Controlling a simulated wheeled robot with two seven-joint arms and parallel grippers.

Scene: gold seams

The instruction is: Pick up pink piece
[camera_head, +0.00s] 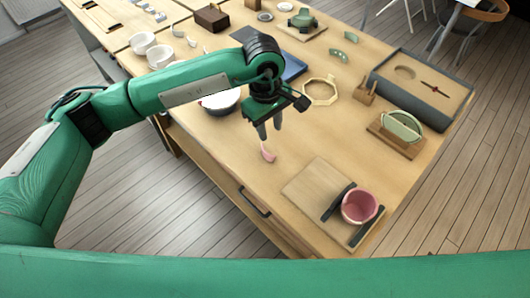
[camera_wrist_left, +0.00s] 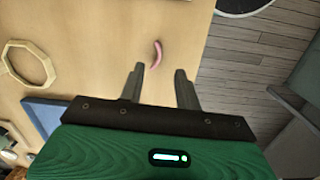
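The pink piece (camera_head: 267,152) is a small curved shard lying on the wooden table near its front edge. It also shows in the left wrist view (camera_wrist_left: 157,54), just beyond the fingertips and between their lines. My left gripper (camera_head: 270,135) points down above the piece and looks apart from it. In the left wrist view its two fingers (camera_wrist_left: 159,68) are spread with nothing between them. A pink bowl (camera_head: 360,206) stands on a wooden board to the right. My right gripper is not in view.
A wooden board (camera_head: 306,187) with dark bars carries the pink bowl. A white bowl (camera_head: 222,103) stands behind my left arm. An octagonal wooden frame (camera_head: 320,92), a green plate in a stand (camera_head: 402,126) and a grey-rimmed tray (camera_head: 448,113) lie farther right. Bare table surrounds the pink piece.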

